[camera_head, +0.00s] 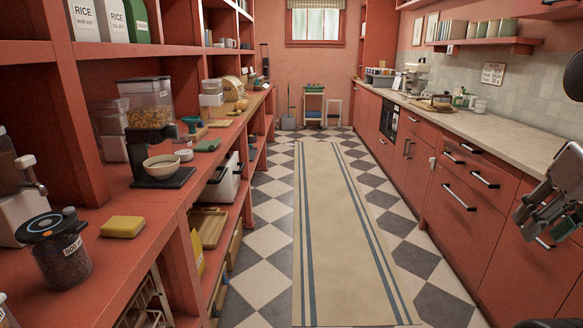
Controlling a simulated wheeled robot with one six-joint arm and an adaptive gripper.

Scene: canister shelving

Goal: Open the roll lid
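A rounded, light wooden box (232,88) stands far back on the left counter; it may be the one with the roll lid, but it is too small for me to tell whether a lid is open. A white bin-like box (225,184) with dark parts sits on the lower left shelf, partly hidden by the shelf post. My gripper (537,222) is at the right edge, in front of the red drawers, far from both boxes. It is partly cut off by the frame, and its finger gap is unclear. I see nothing held in it.
The left counter (120,257) holds a dark-lidded jar (60,250), a yellow sponge (122,227) and a dispenser with a bowl (161,166). A long beige rug (335,220) runs down the clear aisle. Red drawers (460,197) line the right side.

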